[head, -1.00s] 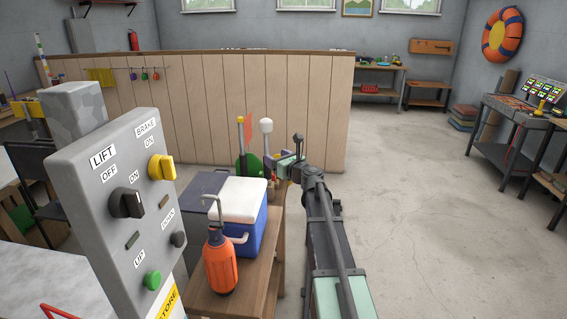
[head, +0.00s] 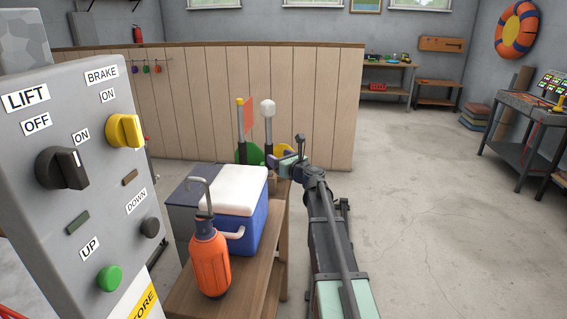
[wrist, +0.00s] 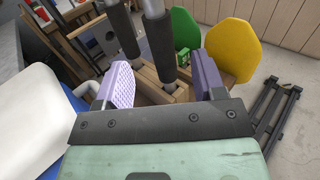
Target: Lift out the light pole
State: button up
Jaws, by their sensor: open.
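The light pole (head: 268,118) stands upright, with a white globe on top and a dark grip below, beyond the cooler. A pole with a red flag (head: 247,116) stands close on its left. My gripper (head: 286,160) is just right of the light pole's lower part, which it partly hides. In the wrist view my gripper (wrist: 162,82) is open, its purple pads apart. Two dark-gripped poles rise from a wooden holder there; the right one, likely the light pole (wrist: 161,45), appears between the pads. I cannot tell whether it is within their reach. Both pole tops are cut off.
A blue cooler (head: 249,228) with a white lid and an orange sprayer bottle (head: 209,262) stand on a wooden bench (head: 262,277). A green paddle (wrist: 186,30) and yellow paddle (wrist: 232,50) stand behind the poles. A lift control box (head: 95,190) is near left. Floor at right is clear.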

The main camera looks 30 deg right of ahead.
aim_at(270, 128)
jog(key=w, duration=0.3)
jog(key=w+a, duration=0.1)
jog(key=w, duration=0.4)
jog(key=shift+w+a, duration=0.15)
jog(key=shift+w, duration=0.25)
jog(key=c, duration=1.1)
jog(key=shift+o, duration=0.2)
jog(key=shift+s+r+p, duration=0.1)
jog(key=shift+r+p, duration=4.45)
